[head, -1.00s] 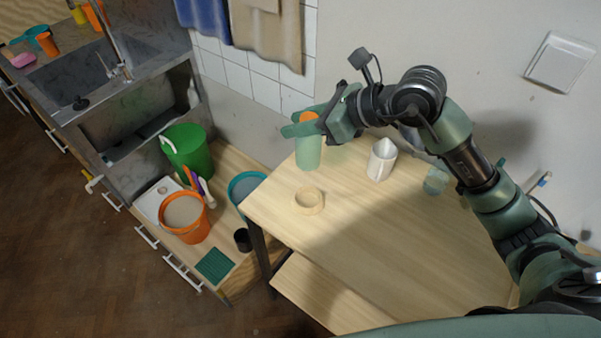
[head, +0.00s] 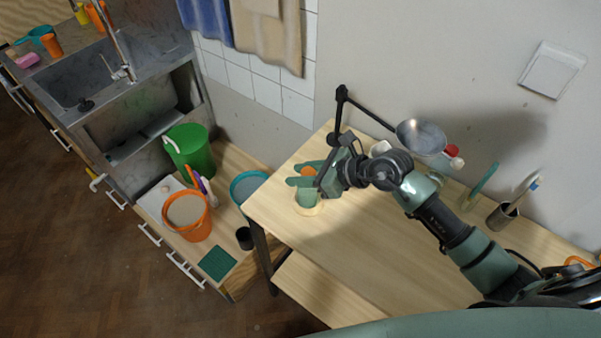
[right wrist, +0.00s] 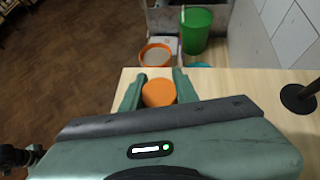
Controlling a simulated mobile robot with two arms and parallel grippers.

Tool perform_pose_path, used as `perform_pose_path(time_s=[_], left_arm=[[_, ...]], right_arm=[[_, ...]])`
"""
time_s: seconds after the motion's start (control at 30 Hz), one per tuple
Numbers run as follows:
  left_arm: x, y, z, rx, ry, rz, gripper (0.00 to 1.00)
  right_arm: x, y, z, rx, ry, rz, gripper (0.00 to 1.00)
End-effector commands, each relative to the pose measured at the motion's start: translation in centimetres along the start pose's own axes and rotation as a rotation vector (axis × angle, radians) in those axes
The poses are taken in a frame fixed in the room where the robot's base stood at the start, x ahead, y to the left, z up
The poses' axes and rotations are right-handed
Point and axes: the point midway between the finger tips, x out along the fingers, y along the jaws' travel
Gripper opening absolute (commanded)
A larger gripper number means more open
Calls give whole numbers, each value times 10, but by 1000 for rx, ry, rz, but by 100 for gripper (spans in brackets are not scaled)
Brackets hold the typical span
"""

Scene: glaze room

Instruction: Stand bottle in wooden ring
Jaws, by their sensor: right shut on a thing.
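The bottle has a pale green body (head: 307,198) and an orange cap, which shows in the head view (head: 307,171) and in the right wrist view (right wrist: 158,93). My right gripper (head: 301,177) is shut on the bottle near its top and holds it upright. The pale wooden ring (head: 317,210) is on the table, at the foot of the bottle. The bottle's lower end appears to be within the ring; I cannot tell if it touches the table. My left gripper is not in view.
The table (head: 370,240) is clear in front of the ring. A lamp with a metal shade (head: 421,137), a white container (head: 380,148) and a metal cup of tools (head: 502,215) stand toward the wall. Orange (head: 187,218) and green (head: 190,150) buckets stand lower, left of the table.

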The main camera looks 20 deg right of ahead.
Motion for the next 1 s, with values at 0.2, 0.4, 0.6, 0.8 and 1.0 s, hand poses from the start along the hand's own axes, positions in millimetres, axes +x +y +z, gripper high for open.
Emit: perform_pose_path(time_s=[0.2,0.4,0.6,0.8,1.0], left_arm=[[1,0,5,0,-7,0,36],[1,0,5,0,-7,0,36],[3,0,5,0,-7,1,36],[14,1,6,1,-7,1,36],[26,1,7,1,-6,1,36]], right_arm=[[2,2,-4,3,9,5,51],[1,1,-3,2,7,4,51],[-6,1,-4,2,7,2,51],[-40,0,-6,-1,9,0,51],[-83,0,-6,-2,10,1,51]])
